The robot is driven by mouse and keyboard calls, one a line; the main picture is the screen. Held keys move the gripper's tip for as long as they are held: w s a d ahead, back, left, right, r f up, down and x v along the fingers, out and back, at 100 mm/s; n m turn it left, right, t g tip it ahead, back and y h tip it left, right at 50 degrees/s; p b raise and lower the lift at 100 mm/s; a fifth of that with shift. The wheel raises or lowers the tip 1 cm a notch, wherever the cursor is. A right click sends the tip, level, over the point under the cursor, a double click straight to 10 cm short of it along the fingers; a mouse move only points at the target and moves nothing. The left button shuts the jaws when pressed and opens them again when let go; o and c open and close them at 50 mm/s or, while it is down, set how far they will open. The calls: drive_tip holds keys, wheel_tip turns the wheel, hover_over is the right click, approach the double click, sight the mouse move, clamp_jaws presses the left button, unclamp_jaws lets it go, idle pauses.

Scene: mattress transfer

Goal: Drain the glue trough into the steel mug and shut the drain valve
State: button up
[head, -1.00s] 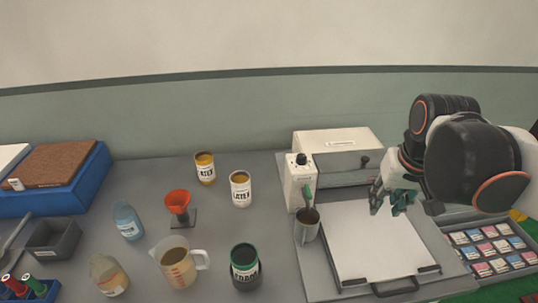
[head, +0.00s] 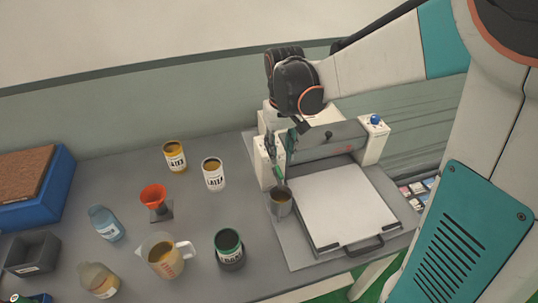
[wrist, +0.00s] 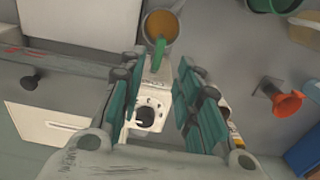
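The steel mug (head: 280,203) stands upright at the front of the white left post (head: 268,165) of the glue machine. In the wrist view the mug (wrist: 161,26) has amber-brown liquid inside. A green lever or spout (head: 280,174) sticks out from the post over the mug's rim; it also shows in the wrist view (wrist: 159,53). I cannot tell whether the valve is open. The trough's inside is hidden. My gripper (head: 281,142) is over the post, pointing down. In the wrist view its teal fingers (wrist: 158,108) are apart, with the post's dial (wrist: 145,117) visible between them.
A white board (head: 345,205) lies before the roller housing (head: 325,140). The right post has a blue knob (head: 375,119). Latex cans (head: 214,176), an orange funnel (head: 154,196), a measuring jug (head: 163,258) and a green-rimmed can (head: 229,250) stand on the left.

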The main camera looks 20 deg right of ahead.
sight(280, 173)
wheel_tip(280, 173, down, 8)
drive_tip(key=shift+b, duration=0.85)
clamp_jaws()
